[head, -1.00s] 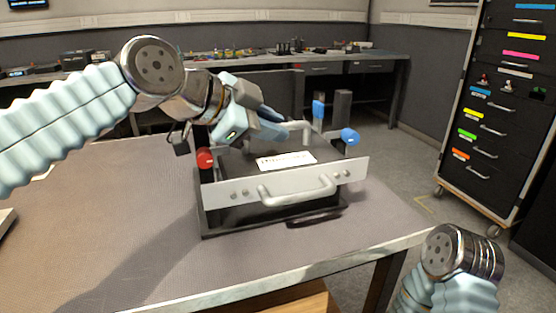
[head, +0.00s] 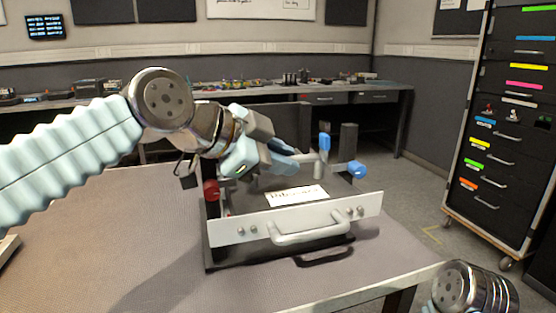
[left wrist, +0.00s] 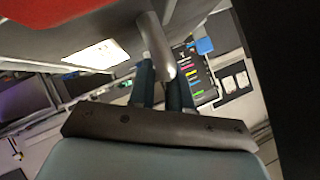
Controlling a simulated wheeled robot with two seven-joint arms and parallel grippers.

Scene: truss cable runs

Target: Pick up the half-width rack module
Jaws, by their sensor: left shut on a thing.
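The half-width rack module (head: 235,228) is a dark box with a silver front panel, a front handle and a white label on top. It sits in a dark stand on the table. My left gripper (head: 308,160) reaches over its top from the left and is shut on the grey top handle (head: 321,169). The left wrist view shows this handle (left wrist: 163,45) at the two fingers (left wrist: 163,85), and the white label (left wrist: 97,54). Whether the module is clear of the stand, I cannot tell. My right gripper is out of view; only part of that arm shows bottom right.
The stand carries a red knob (head: 211,190) at left and a blue knob (head: 357,169) at right. A black drawer cabinet (head: 500,130) stands at right, and a cluttered workbench (head: 230,93) runs behind.

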